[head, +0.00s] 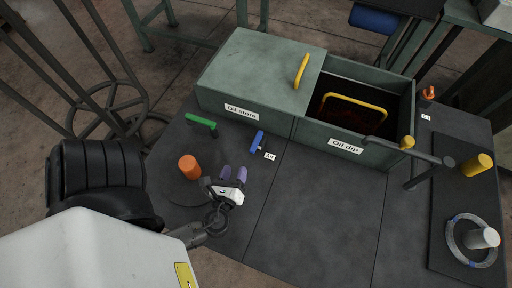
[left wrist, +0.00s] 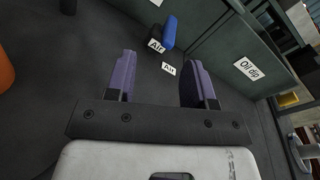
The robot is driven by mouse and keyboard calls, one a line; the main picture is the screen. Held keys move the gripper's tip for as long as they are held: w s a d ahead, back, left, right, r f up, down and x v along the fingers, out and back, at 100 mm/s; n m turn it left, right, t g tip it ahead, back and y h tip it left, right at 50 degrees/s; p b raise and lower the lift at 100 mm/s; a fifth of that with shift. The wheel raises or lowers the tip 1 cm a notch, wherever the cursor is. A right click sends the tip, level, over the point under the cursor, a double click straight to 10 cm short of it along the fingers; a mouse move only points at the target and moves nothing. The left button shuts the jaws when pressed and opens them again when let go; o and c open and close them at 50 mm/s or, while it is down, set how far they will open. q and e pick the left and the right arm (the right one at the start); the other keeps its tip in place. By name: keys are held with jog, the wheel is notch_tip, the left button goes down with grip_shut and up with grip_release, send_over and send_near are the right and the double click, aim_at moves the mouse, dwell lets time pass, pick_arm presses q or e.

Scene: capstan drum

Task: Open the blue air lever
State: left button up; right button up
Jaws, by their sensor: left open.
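The blue air lever (head: 257,140) stands on the dark table in front of the green box, with a small "Air" label beside it. In the left wrist view the blue lever (left wrist: 169,33) is beyond the fingertips, near the top middle. My left gripper (head: 233,173) is open, its two purple fingers apart with nothing between them. It is below and left of the lever in the head view, and not touching it. In the left wrist view the gripper (left wrist: 155,75) points toward the lever and its labels. My right gripper is not in view.
The green box has an "Oil store" lid (head: 262,72) and an open "Oil dip" bay holding a yellow-handled basket (head: 355,104). A green lever (head: 201,121) and an orange knob (head: 189,166) stand left of the blue lever. The table's middle (head: 320,215) is clear.

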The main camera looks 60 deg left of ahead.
aim_at(255, 144)
pick_arm(q)
jog(key=m, duration=0.1)
jog(key=f+m+t+b, duration=0.1)
jog(key=d+f+m, duration=0.1)
jog(key=shift+w+f+m+t, duration=0.25)
jog(key=shift+m+t, duration=0.05)
jog(key=shift+m, duration=0.1)
jog(key=shift+w+d+f+m+t+h+b, duration=0.1)
jog(key=shift+f+m+t+h+b, duration=0.1)
jog(key=shift+m, duration=0.2)
jog(key=shift+w+f+m+t+h+b, duration=0.1)
jog(key=shift+m+h+b, duration=0.1)
jog(key=shift+m, duration=0.2)
jog(key=shift+w, duration=0.2)
jog(key=b+x, duration=0.1)
jog(key=x, duration=1.2)
jog(key=shift+a+r+b, duration=0.1)
jog(key=shift+a+b, duration=0.1)
jog(key=shift+b, duration=0.15)
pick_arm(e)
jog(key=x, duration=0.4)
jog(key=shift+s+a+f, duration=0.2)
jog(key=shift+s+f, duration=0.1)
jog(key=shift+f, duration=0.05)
pick_arm(q)
jog(key=shift+c, duration=0.5)
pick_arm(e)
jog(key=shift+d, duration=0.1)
